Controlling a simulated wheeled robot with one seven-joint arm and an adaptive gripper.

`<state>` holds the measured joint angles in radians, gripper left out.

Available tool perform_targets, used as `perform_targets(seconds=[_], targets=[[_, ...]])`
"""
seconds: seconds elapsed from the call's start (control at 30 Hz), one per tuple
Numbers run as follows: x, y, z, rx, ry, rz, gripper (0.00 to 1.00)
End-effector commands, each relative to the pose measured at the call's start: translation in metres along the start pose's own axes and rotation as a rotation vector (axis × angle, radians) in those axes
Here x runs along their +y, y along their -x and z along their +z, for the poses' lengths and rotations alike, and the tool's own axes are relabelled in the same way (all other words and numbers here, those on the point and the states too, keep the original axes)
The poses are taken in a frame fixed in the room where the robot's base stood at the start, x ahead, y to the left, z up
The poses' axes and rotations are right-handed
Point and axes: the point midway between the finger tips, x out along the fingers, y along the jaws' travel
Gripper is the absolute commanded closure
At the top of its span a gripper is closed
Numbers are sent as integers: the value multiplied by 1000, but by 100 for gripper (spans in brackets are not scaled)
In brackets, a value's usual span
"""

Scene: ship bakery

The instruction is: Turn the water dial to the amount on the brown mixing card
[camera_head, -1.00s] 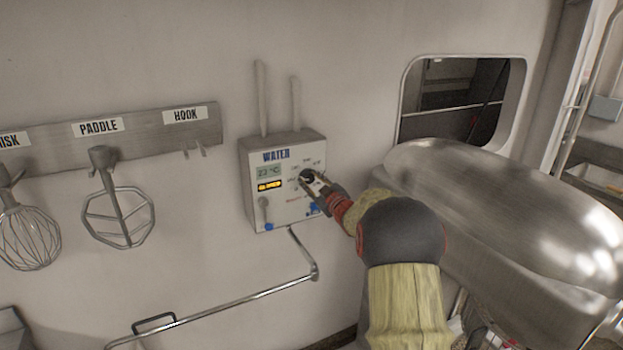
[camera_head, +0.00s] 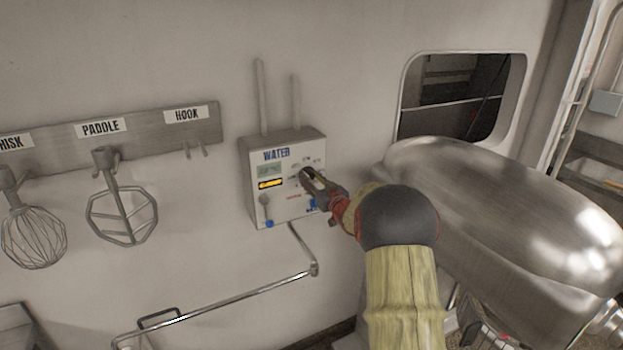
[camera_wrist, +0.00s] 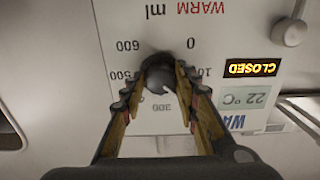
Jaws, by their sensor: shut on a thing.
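The dark round water dial (camera_head: 304,173) sits on the front of the white WATER box (camera_head: 288,212) on the wall. In the wrist view the dial (camera_wrist: 158,78) lies between the fingertips of my gripper (camera_wrist: 161,70), which is shut on it from both sides. My gripper also shows at the box in the head view (camera_head: 311,178). The wrist view shows the scale upside down, with 0, 100, 300, 500 and 600 ml legible around the dial. I cannot tell where the dial's pointer stands. The brown mixing card is not visible in these frames.
The box has a lit CLOSED display (camera_wrist: 252,68), a 22 °C display (camera_wrist: 243,97) and a grey lever (camera_wrist: 290,32). A steel mixer (camera_head: 500,215) stands at right. A paddle (camera_head: 122,215) and whisk (camera_head: 33,235) hang at left.

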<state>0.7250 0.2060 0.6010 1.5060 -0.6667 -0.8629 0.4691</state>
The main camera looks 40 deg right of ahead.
Motion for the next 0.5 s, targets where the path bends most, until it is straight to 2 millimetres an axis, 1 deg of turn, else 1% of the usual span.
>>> perform_targets(seconds=[0.03, 0.37, 0.4, 0.5], targets=[[0, 0, 3, -5, -4, 0, 95], [0, 0, 3, -5, -6, 0, 95], [0, 0, 3, -5, -6, 0, 69], [0, 0, 3, -4, -6, 0, 63]])
